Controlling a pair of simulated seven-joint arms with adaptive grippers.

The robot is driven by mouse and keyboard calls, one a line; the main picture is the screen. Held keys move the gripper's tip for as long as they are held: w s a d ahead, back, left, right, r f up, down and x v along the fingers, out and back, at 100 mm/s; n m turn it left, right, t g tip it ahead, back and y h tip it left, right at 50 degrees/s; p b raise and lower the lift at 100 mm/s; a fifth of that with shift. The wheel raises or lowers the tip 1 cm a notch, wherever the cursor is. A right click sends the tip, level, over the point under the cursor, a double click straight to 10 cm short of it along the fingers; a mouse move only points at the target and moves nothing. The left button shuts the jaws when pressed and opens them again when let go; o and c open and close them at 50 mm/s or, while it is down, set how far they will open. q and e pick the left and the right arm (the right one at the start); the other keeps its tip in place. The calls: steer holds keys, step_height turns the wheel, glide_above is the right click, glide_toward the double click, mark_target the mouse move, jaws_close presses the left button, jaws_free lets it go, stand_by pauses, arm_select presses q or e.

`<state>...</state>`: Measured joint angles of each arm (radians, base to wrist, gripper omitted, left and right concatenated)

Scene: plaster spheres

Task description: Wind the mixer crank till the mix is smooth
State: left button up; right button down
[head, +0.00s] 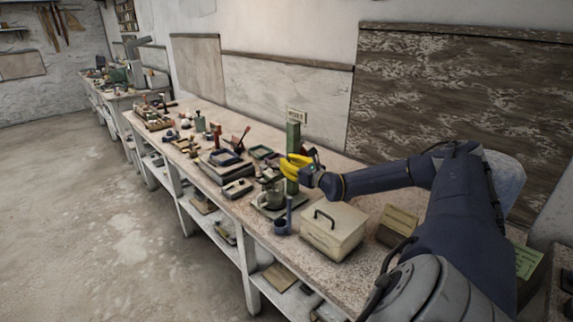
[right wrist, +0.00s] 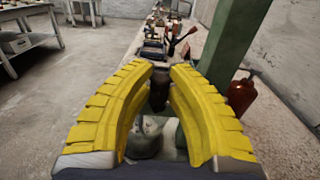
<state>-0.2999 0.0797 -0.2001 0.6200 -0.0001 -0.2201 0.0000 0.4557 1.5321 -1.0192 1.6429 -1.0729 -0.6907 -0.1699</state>
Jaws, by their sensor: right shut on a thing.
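The mixer has a tall green post (head: 293,142) with a small lettered sign (head: 297,115) on top, standing on the long workbench. A grey-green bowl (head: 270,198) sits low beside the post. My right gripper (head: 292,167) has yellow fingers and is at the post, above the bowl. In the right wrist view its fingers (right wrist: 161,70) are closed around a dark upright knob (right wrist: 159,90), which looks like the crank's handle. The bowl shows below and between the fingers (right wrist: 150,138); the state of the mix cannot be made out. My left gripper is not in view.
A lidded beige box (head: 334,230) with a dark handle and a small blue-grey cup (head: 282,227) stand close in front of the mixer. Several small tools and trays crowd the bench (head: 335,169) to the left. A red-brown bottle (right wrist: 241,92) stands beside the post.

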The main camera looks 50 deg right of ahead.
steer(key=shift+w+d+n+y, duration=0.15)
steer(key=shift+d+n+y, duration=0.15)
steer(key=shift+n+y, duration=0.45)
steer(key=shift+w+d+n+y, duration=0.1)
steer(key=shift+d+n+y, duration=0.25)
steer(key=shift+y, duration=0.7)
steer(key=shift+w+d+r+n+g+y, duration=0.1)
steer(key=shift+w+d+n+g+y, duration=0.05)
steer(key=shift+n+y, duration=0.4)
steer(key=shift+w+d+n+g+y, duration=0.15)
steer(key=shift+n+y, duration=0.2)
steer(key=shift+y, duration=0.4)
steer(key=shift+w+d+n+g+y, duration=0.15)
steer(key=shift+n+y, duration=0.15)
steer(key=shift+y, duration=0.2)
steer(key=shift+w+n+g+y, duration=0.15)
steer(key=shift+n+y, duration=0.15)
steer(key=shift+y, duration=0.2)
steer(key=c, duration=1.3)
jaws_free()
steer(key=shift+s, duration=0.15)
steer(key=shift+h, duration=0.3)
steer(key=shift+s+a+m, duration=0.1)
steer(key=shift+a+m, duration=0.1)
steer(key=shift+m, duration=0.1)
steer(key=shift+s+a+m+t+h, duration=0.15)
steer(key=shift+m+t+h, duration=0.3)
steer(key=shift+h, duration=0.45)
